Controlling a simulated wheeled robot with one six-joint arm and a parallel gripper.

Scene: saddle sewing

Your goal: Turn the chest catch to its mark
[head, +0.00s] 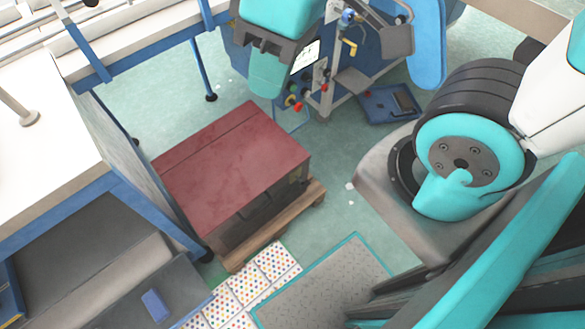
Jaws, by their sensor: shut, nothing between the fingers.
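A chest (235,160) with a worn dark red lid stands on the floor left of centre in the head view. Its lid is shut. Its dark front side (262,213) faces the lower right and shows only at a steep angle. I cannot make out the catch or its mark on it. The chest rests on a low wooden pallet (275,228). My gripper's fingers do not show in this view. Part of my teal and black arm fills the right side.
A blue-framed workbench (70,205) stands close along the chest's left side. Patterned white tiles (245,292) and a grey teal-edged plate (320,285) lie in front. A blue tray (390,103) lies behind to the right. Green floor (335,165) is clear right of the chest.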

